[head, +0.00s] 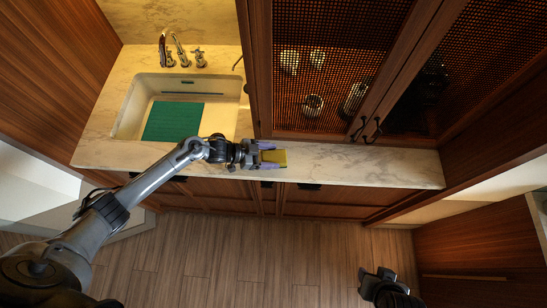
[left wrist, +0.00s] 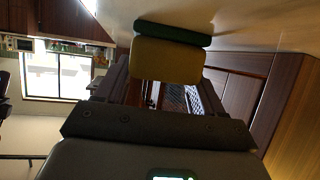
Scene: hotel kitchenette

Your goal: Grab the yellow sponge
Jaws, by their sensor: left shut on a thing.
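The yellow sponge (head: 277,158) is between the fingers of my left gripper (head: 268,157), which is shut on it above the marble counter near its front edge. In the left wrist view the sponge (left wrist: 168,62) shows a broad yellow face with a dark green layer along its top. I cannot tell whether the sponge touches the counter. My right gripper (head: 378,274) is low at the right of the head view, over the floor and away from the counter. Its opening is not clear.
A white sink (head: 126,116) with a teal mat (head: 173,121) lies left of the sponge, with a faucet (head: 180,50) behind it. A mesh-front cabinet (head: 257,75) stands close behind my left gripper. The counter (head: 370,167) to the right is clear.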

